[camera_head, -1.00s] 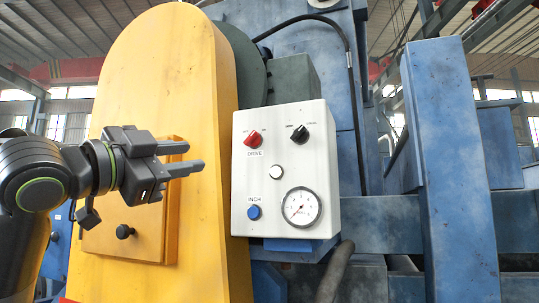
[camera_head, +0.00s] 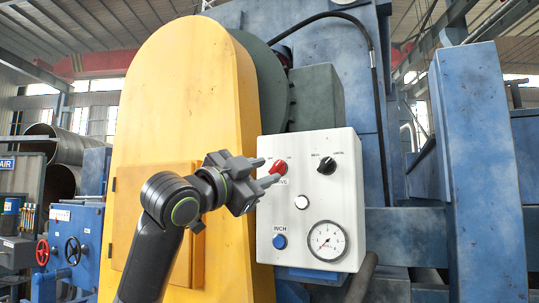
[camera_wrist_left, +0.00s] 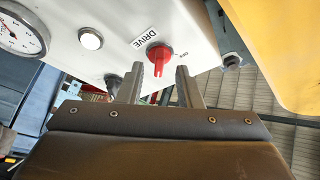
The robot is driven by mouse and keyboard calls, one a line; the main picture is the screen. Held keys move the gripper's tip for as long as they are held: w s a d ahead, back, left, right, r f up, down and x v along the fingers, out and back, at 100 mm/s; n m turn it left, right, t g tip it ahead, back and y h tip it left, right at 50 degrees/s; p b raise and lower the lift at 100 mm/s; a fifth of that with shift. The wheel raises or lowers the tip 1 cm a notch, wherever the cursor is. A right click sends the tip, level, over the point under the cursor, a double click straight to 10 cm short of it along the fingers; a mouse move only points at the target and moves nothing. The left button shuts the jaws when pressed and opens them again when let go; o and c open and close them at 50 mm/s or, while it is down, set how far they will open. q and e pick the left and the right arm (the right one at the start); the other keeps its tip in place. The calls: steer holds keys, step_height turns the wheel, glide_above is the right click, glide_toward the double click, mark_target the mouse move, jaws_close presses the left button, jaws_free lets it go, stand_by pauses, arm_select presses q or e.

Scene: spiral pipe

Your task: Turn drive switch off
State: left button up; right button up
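The red drive switch (camera_head: 279,166) is a knob at the upper left of the white control box (camera_head: 340,215). Its DRIVE label is partly covered by my left gripper (camera_head: 268,171) in the head view. In the left wrist view the red drive switch (camera_wrist_left: 159,55) shows just beyond the fingertips, roughly between them, with its handle pointing toward my gripper. The left gripper (camera_wrist_left: 163,75) is open, with a gap between its fingers and nothing held. I cannot tell whether a finger touches the knob. My right gripper is out of view.
The box also carries a black selector knob (camera_head: 326,165), a white button (camera_head: 301,202), a blue INCH button (camera_head: 280,241) and a gauge (camera_head: 327,241). A yellow housing (camera_head: 185,100) stands left of it. A blue post (camera_head: 480,150) stands to the right.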

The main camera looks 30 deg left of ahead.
mark_target(278, 169)
arm_select(q)
steer(key=shift+w+d+r, duration=0.15)
steer(key=shift+w+r, duration=0.2)
steer(key=shift+w, duration=0.25)
steer(key=shift+w+d+p, duration=0.2)
steer(key=shift+w+p, duration=0.3)
steer(key=shift+w, duration=0.2)
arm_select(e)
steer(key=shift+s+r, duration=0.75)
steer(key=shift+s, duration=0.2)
arm_select(q)
steer(key=shift+s, duration=0.1)
steer(key=c, duration=0.6)
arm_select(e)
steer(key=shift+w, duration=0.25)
arm_select(q)
steer(key=shift+c, duration=0.2)
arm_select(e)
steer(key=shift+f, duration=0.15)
